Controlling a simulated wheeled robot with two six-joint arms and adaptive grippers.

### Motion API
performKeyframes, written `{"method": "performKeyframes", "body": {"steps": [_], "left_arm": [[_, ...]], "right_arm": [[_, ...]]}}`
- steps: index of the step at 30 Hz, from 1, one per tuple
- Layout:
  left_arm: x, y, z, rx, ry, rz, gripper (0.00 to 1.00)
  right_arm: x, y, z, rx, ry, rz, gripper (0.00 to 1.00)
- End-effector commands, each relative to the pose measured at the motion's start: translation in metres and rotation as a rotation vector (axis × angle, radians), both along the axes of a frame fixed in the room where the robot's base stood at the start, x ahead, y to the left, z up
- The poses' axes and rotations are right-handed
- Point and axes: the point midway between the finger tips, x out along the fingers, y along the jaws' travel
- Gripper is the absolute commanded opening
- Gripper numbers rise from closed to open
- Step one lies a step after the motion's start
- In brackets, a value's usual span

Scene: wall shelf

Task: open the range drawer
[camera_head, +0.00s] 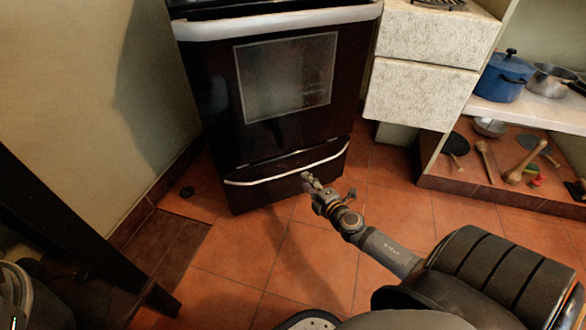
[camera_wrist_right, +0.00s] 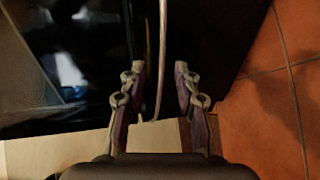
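The range (camera_head: 210,110) is dark, with a windowed oven door and a pale upper handle. Its drawer (camera_head: 262,196) is the low dark panel below that door and looks flush with the front. A thin, silvery, curved drawer handle (camera_head: 262,180) runs across it. My right gripper (camera_head: 307,178) is at the right part of this handle. In the right wrist view my right gripper (camera_wrist_right: 159,68) is open, and the drawer handle (camera_wrist_right: 163,40) runs between its two separated fingers. I cannot tell whether either finger touches it. My left gripper is not in view.
Pale stone-like cabinet drawers (camera_head: 420,95) stand right of the range. A shelf at right holds a blue pot (camera_head: 503,80) and several utensils. A dark slanted beam (camera_head: 75,235) crosses the left. Tiled floor (camera_head: 320,255) in front of the range is clear.

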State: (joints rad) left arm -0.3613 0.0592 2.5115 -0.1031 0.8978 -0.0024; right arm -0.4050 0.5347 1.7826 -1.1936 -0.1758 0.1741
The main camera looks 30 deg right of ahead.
Motion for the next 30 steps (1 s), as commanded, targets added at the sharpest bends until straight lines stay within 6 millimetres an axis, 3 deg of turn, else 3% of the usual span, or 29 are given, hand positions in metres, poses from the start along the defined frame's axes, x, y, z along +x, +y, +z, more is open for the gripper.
{"method": "performKeyframes", "body": {"steps": [6, 12, 23, 30], "left_arm": [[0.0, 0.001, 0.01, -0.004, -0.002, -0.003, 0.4], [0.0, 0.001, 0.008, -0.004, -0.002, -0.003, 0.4], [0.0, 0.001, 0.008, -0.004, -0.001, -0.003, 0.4], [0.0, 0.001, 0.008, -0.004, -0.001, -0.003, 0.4]], "right_arm": [[0.048, -0.003, -0.007, 0.004, -0.003, -0.003, 0.32], [0.077, -0.005, -0.015, 0.004, -0.001, -0.002, 0.32], [0.085, -0.005, -0.017, 0.003, 0.0, 0.0, 0.32], [0.085, -0.005, -0.017, 0.003, 0.0, 0.0, 0.0]]}}
